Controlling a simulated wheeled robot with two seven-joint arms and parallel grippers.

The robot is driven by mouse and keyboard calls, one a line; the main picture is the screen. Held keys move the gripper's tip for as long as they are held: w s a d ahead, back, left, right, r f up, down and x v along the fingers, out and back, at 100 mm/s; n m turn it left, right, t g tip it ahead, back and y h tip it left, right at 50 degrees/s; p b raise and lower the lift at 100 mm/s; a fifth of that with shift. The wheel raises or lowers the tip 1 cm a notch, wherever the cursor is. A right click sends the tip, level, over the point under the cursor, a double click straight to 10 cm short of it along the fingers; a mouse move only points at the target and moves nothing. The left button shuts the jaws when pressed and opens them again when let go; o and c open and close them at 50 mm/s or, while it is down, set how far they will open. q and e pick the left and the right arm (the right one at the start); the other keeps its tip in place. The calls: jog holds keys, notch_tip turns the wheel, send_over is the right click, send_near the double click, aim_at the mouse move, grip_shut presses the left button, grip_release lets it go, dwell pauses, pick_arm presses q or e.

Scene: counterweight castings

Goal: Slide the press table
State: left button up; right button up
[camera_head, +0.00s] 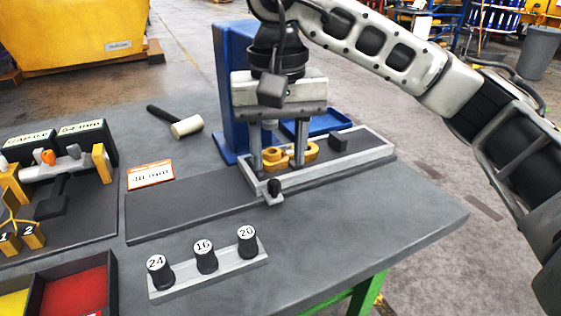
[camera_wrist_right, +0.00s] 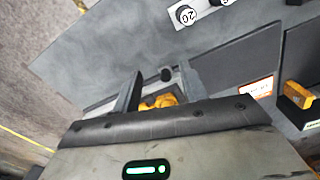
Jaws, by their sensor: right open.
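The press table (camera_head: 340,164) is a grey slide with a pale raised rim, lying at the foot of a blue press (camera_head: 229,80). A yellow casting (camera_head: 309,151) sits on it, and a black knob (camera_head: 274,187) stands at its front left corner. My right gripper (camera_head: 278,162) points down over the slide, open, its two fingers on either side of part of the casting; contact cannot be told. In the right wrist view the casting (camera_wrist_right: 160,101) and the knob (camera_wrist_right: 166,74) show between the open fingers (camera_wrist_right: 160,76). My left gripper is not in view.
A dark flat track (camera_head: 190,208) extends left of the slide. A rack of weights marked 24, 16 and 20 (camera_head: 205,272) stands in front. A white-headed mallet (camera_head: 186,127), an orange-edged card (camera_head: 151,175) and a red bin (camera_head: 75,292) lie left. The right front bench top is clear.

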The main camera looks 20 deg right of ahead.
jog(key=s+a+r, duration=0.2)
jog(key=s+r, duration=0.1)
jog(key=s, duration=0.3)
jog(key=shift+s+a, duration=0.25)
